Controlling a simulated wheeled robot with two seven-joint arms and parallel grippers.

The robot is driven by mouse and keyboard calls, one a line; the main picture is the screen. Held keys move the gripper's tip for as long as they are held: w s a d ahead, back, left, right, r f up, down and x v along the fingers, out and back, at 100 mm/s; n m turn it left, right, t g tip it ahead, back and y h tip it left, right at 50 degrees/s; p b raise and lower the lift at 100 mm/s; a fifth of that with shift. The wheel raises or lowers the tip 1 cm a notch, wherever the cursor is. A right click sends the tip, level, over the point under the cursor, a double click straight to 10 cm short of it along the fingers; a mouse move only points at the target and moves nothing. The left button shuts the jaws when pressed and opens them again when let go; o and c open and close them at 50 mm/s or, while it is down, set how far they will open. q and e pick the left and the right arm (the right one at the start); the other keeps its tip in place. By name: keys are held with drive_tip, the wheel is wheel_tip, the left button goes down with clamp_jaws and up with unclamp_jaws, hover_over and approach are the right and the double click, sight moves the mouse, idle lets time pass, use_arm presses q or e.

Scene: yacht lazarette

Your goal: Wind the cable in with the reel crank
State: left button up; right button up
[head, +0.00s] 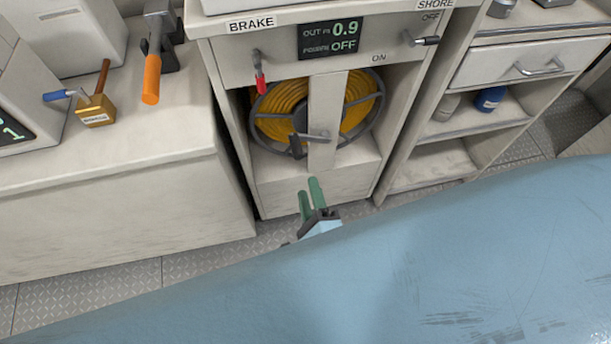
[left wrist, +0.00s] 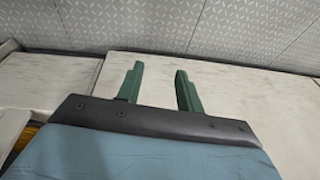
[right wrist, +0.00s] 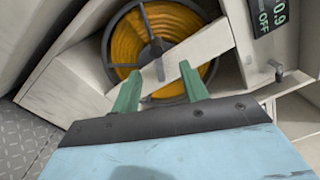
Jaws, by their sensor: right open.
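The reel (head: 270,110) holds coiled yellow cable in a bay of the cabinet, behind a pale upright post. A small grey crank arm (head: 318,137) sits on the front of the post, with a dark grip (head: 296,147) at its left end. In the right wrist view the reel (right wrist: 126,45) lies beyond the fingers. My right gripper (head: 309,190) is open and empty, in front of and below the crank, apart from it. My left gripper (left wrist: 160,75) shows only in the left wrist view, open and empty over a pale surface.
The display (head: 330,38) reads 0.9 out and OFF. A red-tipped brake lever (head: 259,75) hangs down at its left; a black-handled shore switch (head: 425,41) is at its right. A brass padlock-like block (head: 96,110) and an orange-handled tool (head: 152,75) lie on the left bench.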

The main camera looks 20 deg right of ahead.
sight(296, 146)
drive_tip(key=w+m+b, duration=0.1)
drive_tip(key=w, duration=0.3)
drive_tip(key=w+d+m+b, duration=0.1)
drive_tip(key=w, duration=0.3)
drive_tip(key=w+m+b, duration=0.1)
drive_tip(key=w, duration=0.3)
drive_tip(key=shift+d+f, duration=0.3)
drive_tip(key=shift+f, duration=0.05)
drive_tip(key=shift+w+d, duration=0.1)
drive_tip(key=shift+w, duration=0.7)
use_arm(q)
drive_tip(key=d+r, duration=0.3)
drive_tip(key=r, duration=0.7)
drive_tip(key=shift+d+t+h, duration=0.3)
drive_tip(key=shift+d+h, duration=0.05)
drive_tip(key=shift+h, duration=0.05)
use_arm(e)
clamp_jaws()
